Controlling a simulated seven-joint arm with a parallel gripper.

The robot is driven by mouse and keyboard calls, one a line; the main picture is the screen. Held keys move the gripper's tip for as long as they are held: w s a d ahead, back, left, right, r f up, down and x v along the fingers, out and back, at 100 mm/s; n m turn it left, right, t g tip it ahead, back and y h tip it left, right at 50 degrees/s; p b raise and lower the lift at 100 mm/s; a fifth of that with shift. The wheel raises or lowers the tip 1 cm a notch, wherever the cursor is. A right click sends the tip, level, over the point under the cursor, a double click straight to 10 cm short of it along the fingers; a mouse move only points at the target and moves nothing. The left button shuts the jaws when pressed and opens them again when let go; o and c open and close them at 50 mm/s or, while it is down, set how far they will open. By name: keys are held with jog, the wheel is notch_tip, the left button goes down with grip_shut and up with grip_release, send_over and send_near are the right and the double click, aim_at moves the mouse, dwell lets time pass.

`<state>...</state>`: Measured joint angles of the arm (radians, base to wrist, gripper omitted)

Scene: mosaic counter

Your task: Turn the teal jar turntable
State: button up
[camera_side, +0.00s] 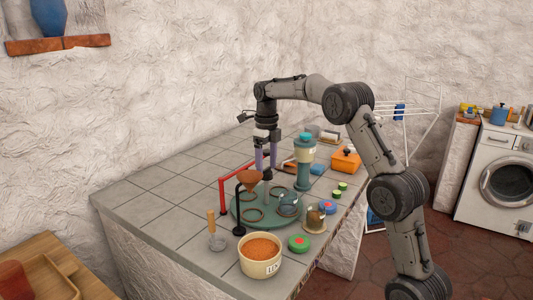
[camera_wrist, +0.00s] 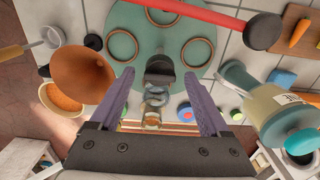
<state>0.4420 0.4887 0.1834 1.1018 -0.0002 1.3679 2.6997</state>
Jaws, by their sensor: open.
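The teal jar turntable (camera_side: 268,221) is a round disc lying flat on the tiled counter in the side view, with several brown rings on it. It also shows in the wrist view (camera_wrist: 152,39), beyond my fingers. A clear glass dome (camera_side: 288,203) stands at its right edge in the side view. My gripper (camera_side: 266,168) points down above the far part of the disc. Its purple fingers are apart and empty in the wrist view (camera_wrist: 159,74). A dark upright piece (camera_wrist: 160,68) shows between the fingertips; I cannot tell whether they touch it.
A bowl of orange grains (camera_side: 262,249) is in front. The counter's left side is clear.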

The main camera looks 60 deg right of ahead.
notch_tip(320, 180, up, 14)
jog(key=shift+f, duration=0.15)
dwell(0.3)
notch_tip(320, 180, down, 14)
jog(key=n, duration=1.8)
grip_shut()
dwell(0.5)
dwell(1.0)
